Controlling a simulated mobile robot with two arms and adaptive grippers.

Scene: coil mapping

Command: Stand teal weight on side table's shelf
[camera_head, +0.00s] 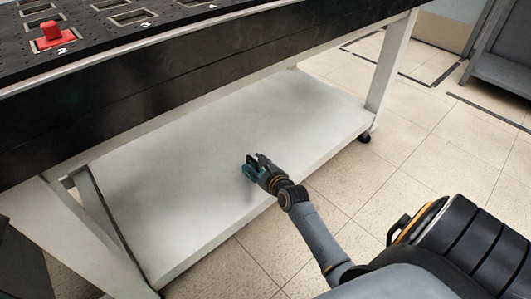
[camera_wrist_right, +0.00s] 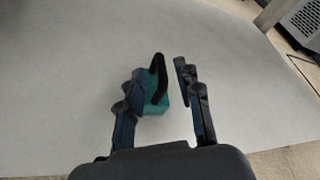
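The teal weight (camera_head: 247,172) is at the white lower shelf (camera_head: 300,105) of the side table, right by my right gripper (camera_head: 258,163). In the right wrist view the teal weight (camera_wrist_right: 160,107) shows partly behind the left finger, which hides some of it. The fingers of my right gripper (camera_wrist_right: 172,75) stand apart with a gap between their tips. The weight seems to be on the shelf surface; whether a finger touches it I cannot tell. My left gripper is not in view.
The table's black top (camera_head: 100,60) overhangs the shelf and has numbered square recesses. A red weight (camera_head: 50,38) sits there by number 2. White legs (camera_head: 392,60) bound the shelf, which is otherwise bare. Tiled floor (camera_head: 440,150) is open to the right.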

